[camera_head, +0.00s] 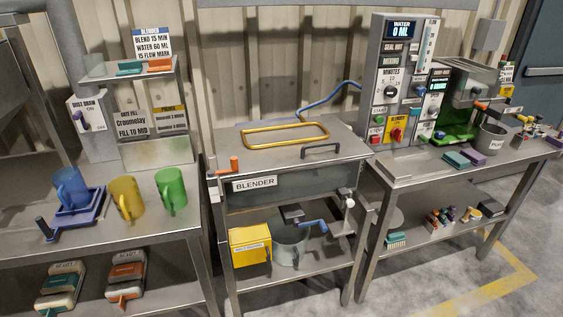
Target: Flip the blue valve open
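A blue lever-like handle (313,224), which looks like the blue valve, shows below the blender (285,186), just above and to the right of a grey bucket (289,246). It is angled, with its right end lower. The frame does not show clearly whether the valve is open or closed. The bucket stands on the blender's lower shelf, beneath a dark fitting (292,211). Neither of my grippers shows in the head view.
A yellow box (250,244) sits left of the bucket. The shelf leg (363,250) stands right of the valve. A blue hose (322,99) runs behind the blender lid to the control panel (401,85). Cups (126,197) stand on the left table.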

